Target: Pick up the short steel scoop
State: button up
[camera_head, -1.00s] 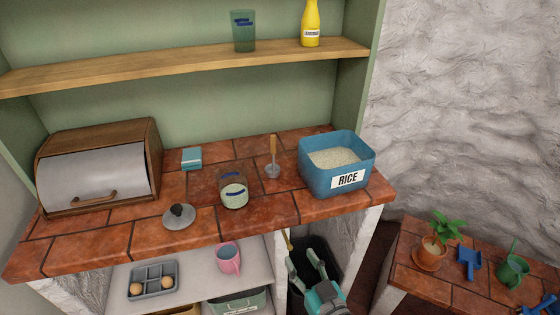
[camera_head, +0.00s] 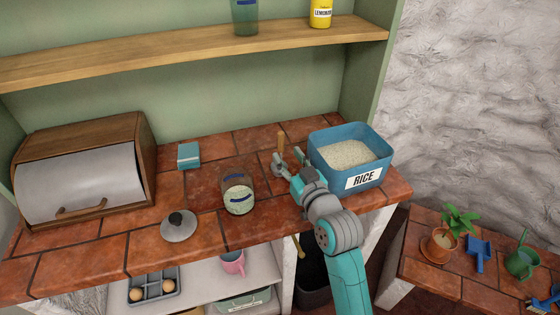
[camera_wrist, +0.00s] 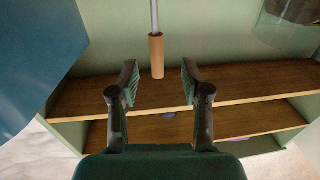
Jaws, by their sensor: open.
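The short steel scoop (camera_head: 281,141) stands upright on the tiled counter, its wooden handle up, just left of the blue rice bin. My gripper (camera_head: 289,158) is at the scoop and hides much of its lower part in the head view. In the wrist view the wooden handle (camera_wrist: 156,56) and a piece of steel shaft show. My open gripper (camera_wrist: 159,72) has one finger on each side of the handle's end, with a gap on both sides.
The blue rice bin (camera_head: 375,174) stands close right of my gripper. A glass jar (camera_head: 238,185), a grey lid (camera_head: 178,227), a small blue box (camera_head: 189,155) and a bread box (camera_head: 80,175) are to the left. A wooden shelf (camera_head: 200,52) runs above.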

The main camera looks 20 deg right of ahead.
aim_at(282, 146)
jog(key=shift+w+a, duration=0.15)
jog(key=shift+w, duration=2.85)
grip_shut()
